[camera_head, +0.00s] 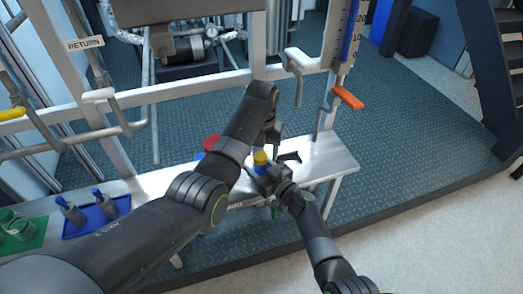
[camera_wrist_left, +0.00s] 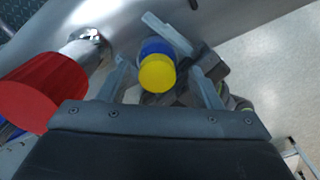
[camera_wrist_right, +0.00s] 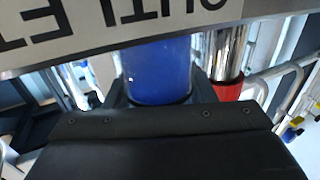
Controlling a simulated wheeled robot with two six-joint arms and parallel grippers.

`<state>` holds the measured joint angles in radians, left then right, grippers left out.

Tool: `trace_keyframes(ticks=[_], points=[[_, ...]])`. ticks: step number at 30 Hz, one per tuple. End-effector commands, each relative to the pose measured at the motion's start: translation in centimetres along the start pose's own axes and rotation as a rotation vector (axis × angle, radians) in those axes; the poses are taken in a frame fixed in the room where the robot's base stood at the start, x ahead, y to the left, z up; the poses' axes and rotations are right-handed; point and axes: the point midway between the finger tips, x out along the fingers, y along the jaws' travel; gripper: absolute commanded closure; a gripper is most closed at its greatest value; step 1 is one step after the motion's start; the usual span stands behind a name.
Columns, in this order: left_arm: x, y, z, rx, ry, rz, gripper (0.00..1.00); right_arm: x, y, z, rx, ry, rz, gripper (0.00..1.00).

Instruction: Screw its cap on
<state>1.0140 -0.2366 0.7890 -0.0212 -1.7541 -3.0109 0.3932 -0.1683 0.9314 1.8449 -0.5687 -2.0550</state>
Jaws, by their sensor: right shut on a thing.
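A blue bottle (camera_head: 260,170) with a yellow cap (camera_head: 260,158) on its top stands at the metal bench. My right gripper (camera_head: 272,178) is shut on the blue bottle, whose body (camera_wrist_right: 157,70) fills the space between its fingers in the right wrist view. My left gripper (camera_head: 270,138) is above the bottle. In the left wrist view, its fingers (camera_wrist_left: 160,72) are open on both sides of the yellow cap (camera_wrist_left: 157,73), with gaps at each side. How far the cap is threaded cannot be told.
A red cylinder (camera_wrist_left: 42,90) is close to the left gripper; it also shows in the head view (camera_head: 212,142). An outlet sign (camera_wrist_right: 120,25) crosses in front of the bottle. A blue tray (camera_head: 97,215) with small bottles and a green mat (camera_head: 22,238) lie at left. An orange valve handle (camera_head: 348,98) is at right.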

Motion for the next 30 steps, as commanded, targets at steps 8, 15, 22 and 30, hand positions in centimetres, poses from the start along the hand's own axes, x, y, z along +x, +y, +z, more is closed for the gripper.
trace_keyframes(ticks=[8, 15, 22, 30], points=[[-0.3, 0.1, 0.0, -0.002, 0.002, 0.001, 0.42, 0.0, 0.1, 0.0, 0.001, -0.001, 0.002, 1.0], [-3.4, 0.1, 0.0, -0.002, 0.0, 0.001, 0.42, 0.0, 0.1, 0.1, 0.001, -0.001, 0.002, 1.0], [-4.5, 0.1, -0.1, -0.002, 0.003, 0.001, 0.42, 0.0, 0.1, 0.0, 0.0, -0.001, 0.002, 1.0], [-4.4, 0.1, -0.1, -0.014, 0.003, 0.001, 0.44, 0.0, 0.1, 0.0, 0.0, -0.001, 0.002, 1.0]])
